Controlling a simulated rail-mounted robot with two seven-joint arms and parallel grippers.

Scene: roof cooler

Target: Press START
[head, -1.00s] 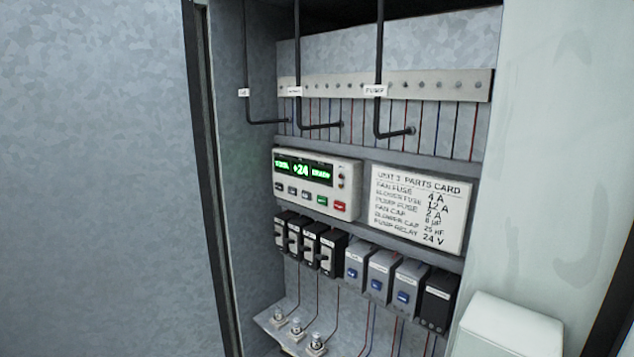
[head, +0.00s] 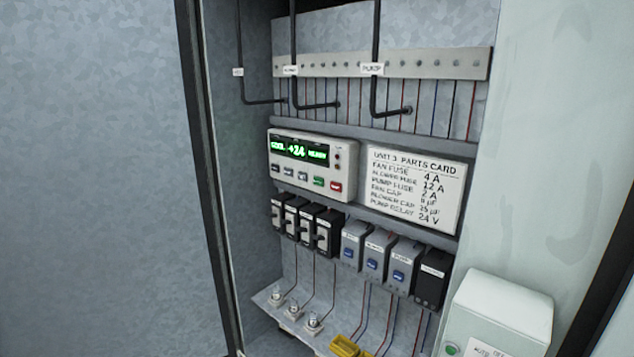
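A white control unit (head: 310,165) sits inside the open cabinet, left of the parts card. Its green display (head: 298,150) seems to read "COOL +24 READY". Below the display is a row of small buttons, with a green button (head: 319,182) and a red button (head: 336,187) at the right end. The button labels are too small to read. A pale box (head: 500,312) at lower right has another green button (head: 452,349) near the bottom edge of the picture. Neither gripper is in view, and nothing touches the buttons.
Black breakers (head: 312,228) and grey modules with blue parts (head: 376,255) line the rail under the control unit. A parts card (head: 412,188) hangs to its right. Black pipes (head: 374,60) run down in front at the top. Yellow parts (head: 343,346) lie at the bottom.

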